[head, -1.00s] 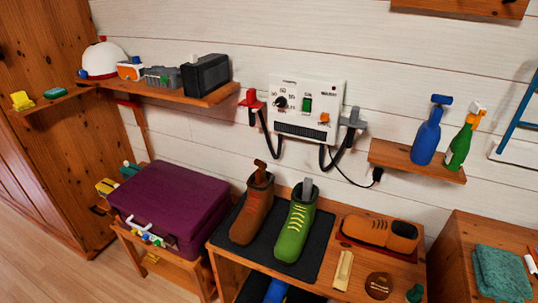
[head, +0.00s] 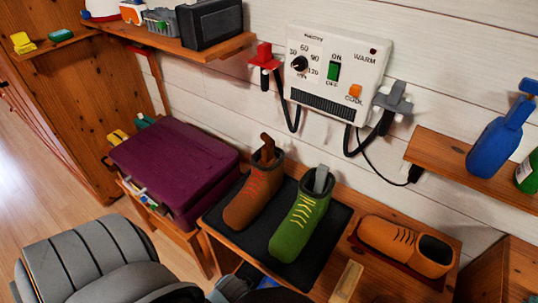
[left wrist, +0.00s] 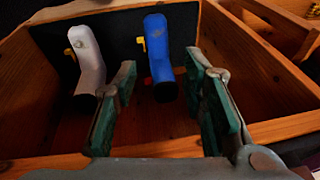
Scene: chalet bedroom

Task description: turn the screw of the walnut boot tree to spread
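A brown boot (head: 250,202) and a green boot (head: 296,228) stand upright side by side on a dark mat (head: 330,245) on the wooden bench. A dark brown piece, apparently the walnut boot tree (head: 267,147), sticks up from the brown boot; its screw cannot be made out. A grey tree (head: 321,180) sticks up from the green boot. My left gripper (left wrist: 161,65) is open and empty, with green pads. It faces a wooden compartment holding a white piece (left wrist: 88,58) and a blue piece (left wrist: 160,55), each with a yellow part. My right gripper is not in view.
An orange-brown shoe (head: 403,246) lies on the bench's right. A purple case (head: 172,165) stands left of the boots. A dial control box (head: 335,65) with hanging hoses is on the wall behind. A wall shelf (head: 432,160) with a blue bottle (head: 490,145) is at right.

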